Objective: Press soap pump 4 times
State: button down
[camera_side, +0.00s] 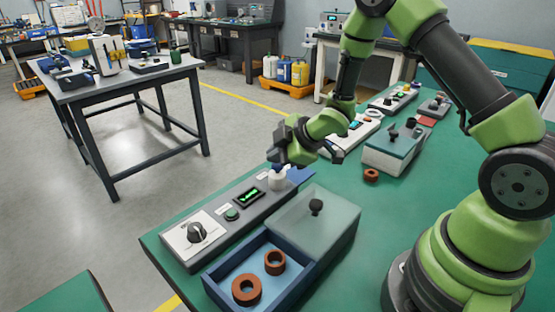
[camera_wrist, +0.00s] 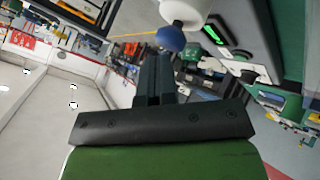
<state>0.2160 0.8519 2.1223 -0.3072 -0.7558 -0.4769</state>
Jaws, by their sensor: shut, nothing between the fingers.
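A small white soap pump (camera_side: 277,181) with a blue head stands at the far end of the grey panel, on the green table. My gripper (camera_side: 276,157) is just above the blue head, its fingers shut and empty. In the wrist view, the white pump body (camera_wrist: 186,11) and its round blue head (camera_wrist: 171,38) show at the top, close to the fingertips of my gripper (camera_wrist: 155,62). I cannot tell whether the fingers touch the head. Part of the head is hidden by the fingers in the side view.
The grey panel (camera_side: 208,257) carries a black knob (camera_side: 196,232), a green button (camera_side: 232,215) and a lit green display (camera_side: 249,196). A blue tray (camera_side: 214,277) with two brown rings and a grey lidded box (camera_side: 331,224) sit beside it. More devices stand behind my gripper.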

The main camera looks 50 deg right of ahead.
aim_at(277, 165)
jog(key=shift+f, duration=0.15)
dwell(0.4)
jog(key=shift+r, duration=1.25)
jog(key=shift+r, duration=2.55)
notch_tip(277, 165, up, 4)
jog(key=shift+f, duration=0.15)
dwell(0.4)
